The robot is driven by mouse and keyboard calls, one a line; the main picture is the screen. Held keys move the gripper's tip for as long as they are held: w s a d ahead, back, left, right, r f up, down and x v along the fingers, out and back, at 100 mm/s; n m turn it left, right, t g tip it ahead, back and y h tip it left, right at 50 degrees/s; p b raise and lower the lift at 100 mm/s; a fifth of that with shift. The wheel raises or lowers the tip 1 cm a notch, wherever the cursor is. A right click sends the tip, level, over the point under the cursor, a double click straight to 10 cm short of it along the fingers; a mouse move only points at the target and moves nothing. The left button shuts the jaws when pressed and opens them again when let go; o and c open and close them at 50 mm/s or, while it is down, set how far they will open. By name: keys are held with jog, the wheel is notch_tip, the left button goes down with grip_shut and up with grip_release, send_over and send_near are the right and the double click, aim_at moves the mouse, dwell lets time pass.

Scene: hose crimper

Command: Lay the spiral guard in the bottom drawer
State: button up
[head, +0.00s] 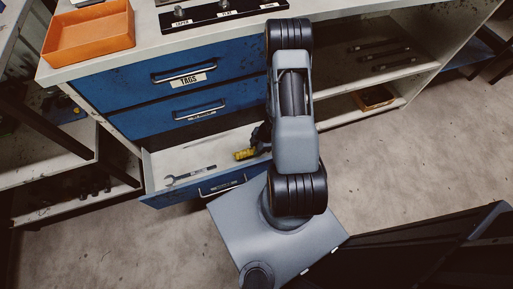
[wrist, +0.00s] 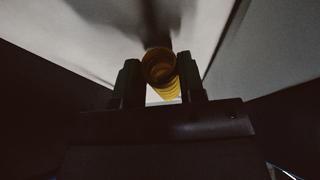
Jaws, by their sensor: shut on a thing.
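The yellow spiral guard (head: 245,154) shows in the head view over the open bottom drawer (head: 155,177), left of my arm. In the wrist view the guard (wrist: 160,72) appears as a ribbed yellow tube, seen end on. My gripper (wrist: 161,85) is shut on it, with one dark finger on each side. In the head view my arm hides most of the gripper. The drawer is pulled out and a wrench (head: 190,175) lies on its pale floor. I cannot tell whether the guard touches the drawer floor.
Two blue drawers above are closed, the top one (head: 165,78) labelled TAGS. An orange tray (head: 90,35) and a black rack (head: 215,12) stand on the worktop. Open shelves (head: 375,55) lie to the right. Bare floor (head: 400,150) shows at the right.

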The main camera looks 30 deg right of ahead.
jog(key=shift+s+f, duration=0.1)
jog(key=shift+f, duration=0.2)
jog(key=o, duration=0.9)
jog(key=shift+s+a, duration=0.1)
jog(key=shift+a, duration=0.1)
jog(key=shift+r, duration=0.25)
jog(key=w+p+v, duration=0.1)
jog(key=p+v, duration=0.7)
jog(key=v, duration=0.4)
jog(key=shift+s+d+r, duration=0.15)
jog(key=shift+s+r, duration=0.15)
jog(key=shift+r, duration=0.1)
